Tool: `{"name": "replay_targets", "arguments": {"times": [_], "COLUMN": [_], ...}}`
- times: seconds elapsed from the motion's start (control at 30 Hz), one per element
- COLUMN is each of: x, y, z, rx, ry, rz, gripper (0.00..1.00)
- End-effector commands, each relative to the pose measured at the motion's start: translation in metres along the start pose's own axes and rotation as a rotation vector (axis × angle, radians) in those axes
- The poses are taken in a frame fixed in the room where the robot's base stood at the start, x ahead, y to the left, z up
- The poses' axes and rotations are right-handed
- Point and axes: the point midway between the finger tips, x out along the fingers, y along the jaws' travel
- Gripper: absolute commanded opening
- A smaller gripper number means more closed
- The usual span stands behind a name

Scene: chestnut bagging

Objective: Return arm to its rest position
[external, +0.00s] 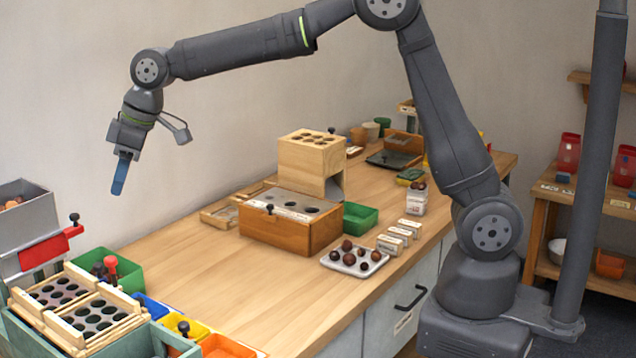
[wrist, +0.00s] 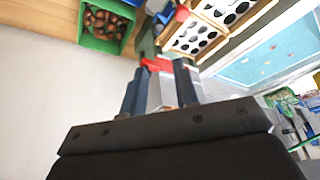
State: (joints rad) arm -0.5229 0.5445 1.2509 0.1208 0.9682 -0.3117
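My gripper (external: 121,178) hangs in the air at the left of the external view, fingers pointing down, above the left part of the table and apart from everything on it. My arm reaches out to the left from its base at the right. In the wrist view my gripper (wrist: 161,88) shows two dark blue fingers spread apart. I see nothing held between them; a pale surface and a red part show through the gap.
A green bin (external: 128,282) and wooden hole trays (external: 45,318) stand below left, beside a grey bin (external: 22,218) with a red part. A wooden box (external: 285,228), a raised hole block (external: 308,158) and a chestnut tray (external: 340,265) stand mid-table.

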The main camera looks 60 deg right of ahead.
Motion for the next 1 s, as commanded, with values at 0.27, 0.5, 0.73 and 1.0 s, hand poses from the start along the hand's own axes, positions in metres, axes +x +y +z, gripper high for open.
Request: {"name": "replay_targets", "arguments": {"times": [0.27, 0.5, 0.73, 1.0], "x": [0.047, 0.096, 0.14, 0.182], "y": [0.0, 0.0, -0.001, 0.0], "z": [0.001, 0.001, 0.001, 0.007], "rx": [0.0, -0.001, -0.001, 0.0], "ry": [-0.004, -0.004, -0.003, 0.0], "rz": [-0.001, -0.001, -0.001, 0.0], "gripper": [0.28, 0.28, 0.28, 0.28]}}
